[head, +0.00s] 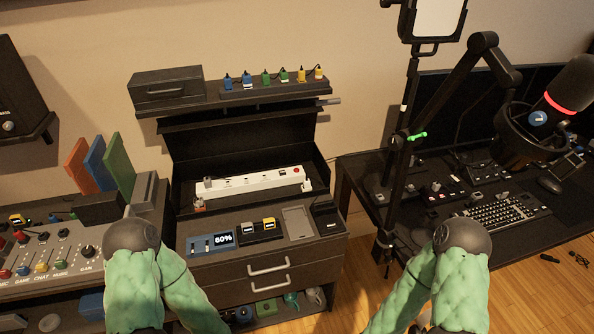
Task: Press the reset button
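A white power strip (250,185) lies in the open back compartment of the dark cabinet in the middle. A small red button or switch (297,171) is at its right end. I cannot read any label, so I cannot tell whether this is the reset button. My two green-sleeved arms rise at the bottom left and bottom right, with dark round joints at the top. Neither gripper shows in the head view.
The cabinet top (263,247) holds a display reading 60% (223,240) and small modules. A mixer panel (45,255) stands at left. A microphone (545,115) on a boom arm and a desk with a keyboard (500,212) are at right. A shelf (240,101) overhangs the strip.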

